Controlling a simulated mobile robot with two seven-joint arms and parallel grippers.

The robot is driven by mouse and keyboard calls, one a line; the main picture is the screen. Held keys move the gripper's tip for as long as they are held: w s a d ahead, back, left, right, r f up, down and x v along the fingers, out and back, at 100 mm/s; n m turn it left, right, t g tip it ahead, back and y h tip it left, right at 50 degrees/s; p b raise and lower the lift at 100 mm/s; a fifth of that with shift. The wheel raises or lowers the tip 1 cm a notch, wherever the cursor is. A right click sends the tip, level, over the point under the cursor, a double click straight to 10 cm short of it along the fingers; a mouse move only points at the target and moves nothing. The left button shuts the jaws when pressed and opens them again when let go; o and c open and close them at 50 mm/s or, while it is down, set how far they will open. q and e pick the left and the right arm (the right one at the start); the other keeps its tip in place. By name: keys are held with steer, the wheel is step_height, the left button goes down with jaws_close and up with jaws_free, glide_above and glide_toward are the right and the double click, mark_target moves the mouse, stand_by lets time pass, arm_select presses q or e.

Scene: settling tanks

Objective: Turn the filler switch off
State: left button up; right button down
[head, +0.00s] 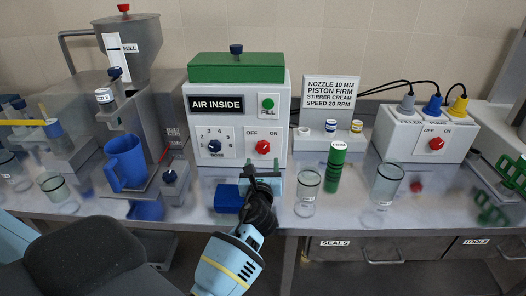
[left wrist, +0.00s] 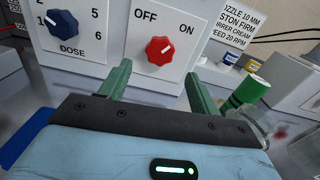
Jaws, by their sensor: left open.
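The filler is a white box (head: 212,100) with a green top, a green FILL button (head: 268,104) and a blue DOSE dial (head: 214,146). Its red switch knob (head: 263,147) sits between the words OFF and ON on the front panel. My left gripper (head: 261,182) is open and empty, in front of and below the knob. In the left wrist view its green fingers (left wrist: 159,82) stand apart on either side below the knob. My right gripper is not in view.
A second white box (head: 398,140) at the right also has a red OFF/ON knob (head: 436,144). Clear glasses (head: 307,190) and a green cylinder (head: 334,168) stand right of my gripper. A blue block (head: 228,198) and blue jug (head: 125,160) are to its left.

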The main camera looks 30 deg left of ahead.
mark_target(263, 150)
arm_select(q)
steer(key=x, duration=0.6)
steer(key=shift+f+b, duration=0.15)
steer(key=shift+b, duration=0.2)
steer(key=shift+w+a, duration=0.3)
steer(key=shift+w, duration=0.05)
steer(key=c, duration=1)
